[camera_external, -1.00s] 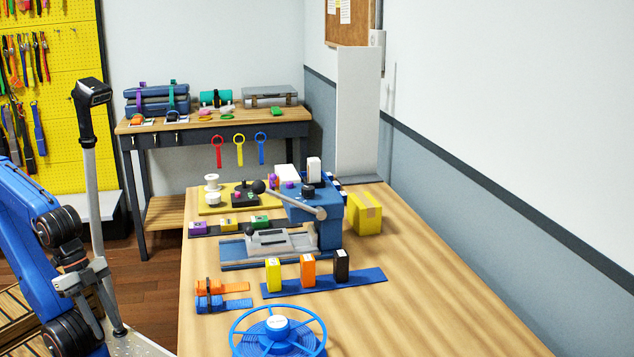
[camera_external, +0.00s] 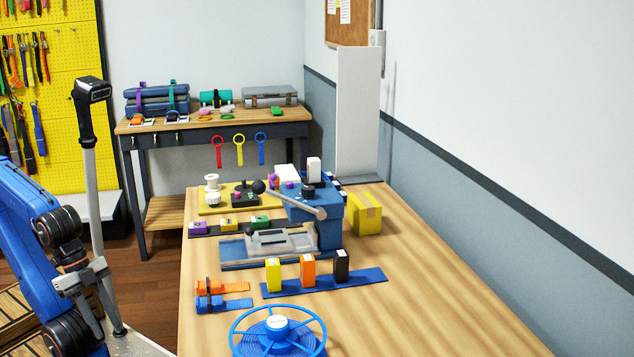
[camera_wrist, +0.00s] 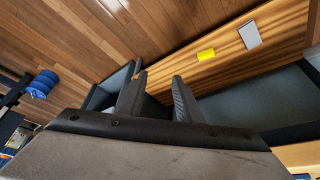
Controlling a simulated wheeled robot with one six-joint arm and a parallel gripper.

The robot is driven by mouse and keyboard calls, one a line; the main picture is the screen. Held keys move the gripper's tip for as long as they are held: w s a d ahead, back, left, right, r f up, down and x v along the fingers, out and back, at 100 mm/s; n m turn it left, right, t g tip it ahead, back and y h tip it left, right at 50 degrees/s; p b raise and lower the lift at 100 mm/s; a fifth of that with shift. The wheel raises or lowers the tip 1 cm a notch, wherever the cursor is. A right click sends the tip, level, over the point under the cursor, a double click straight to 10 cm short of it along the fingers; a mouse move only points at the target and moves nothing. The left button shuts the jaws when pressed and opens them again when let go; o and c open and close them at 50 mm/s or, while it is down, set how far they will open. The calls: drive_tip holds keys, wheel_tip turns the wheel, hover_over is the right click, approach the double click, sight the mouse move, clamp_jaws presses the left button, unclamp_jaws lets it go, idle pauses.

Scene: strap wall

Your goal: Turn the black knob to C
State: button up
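A small black knob (camera_external: 307,191) sits on top of the blue machine (camera_external: 330,205) on the wooden workbench. Its letter markings are too small to read. A grey lever with a black ball end (camera_external: 258,187) crosses the front of the machine, close to the knob. My gripper (camera_wrist: 158,90) shows in the wrist view with its two dark fingers apart and nothing between them. In the external view my arm is at the far left, beside the bench and well away from the knob. The knob is not seen in the wrist view.
A white box (camera_external: 314,170) stands behind the knob and a yellow box (camera_external: 367,213) to its right. A blue handwheel (camera_external: 278,331) and a blue strip (camera_external: 324,283) with three small boxes lie in front. The bench's right side is clear.

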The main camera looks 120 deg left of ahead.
drive_tip(key=shift+o, duration=1.2)
drive_tip(key=shift+w+r, duration=0.1)
drive_tip(key=shift+r, duration=0.05)
drive_tip(key=w+a+r+n, duration=0.1)
drive_tip(key=w+a+r, duration=0.2)
drive_tip(key=w+r, duration=0.4)
drive_tip(key=w+a+r+n, duration=0.1)
drive_tip(key=w+a+r, duration=0.25)
drive_tip(key=r, duration=0.55)
wheel_tip(320, 180, up, 28)
drive_tip(key=n+y, duration=0.2)
hover_over(308, 187)
drive_tip(key=s+d, duration=0.3)
drive_tip(key=s, duration=0.4)
drive_tip(key=shift+g, duration=0.3)
drive_tip(key=x, duration=1.7)
drive_tip(key=shift+w+d+f, duration=0.15)
drive_tip(key=shift+f, duration=0.15)
drive_tip(key=shift+n, duration=0.3)
drive_tip(key=c, duration=1.1)
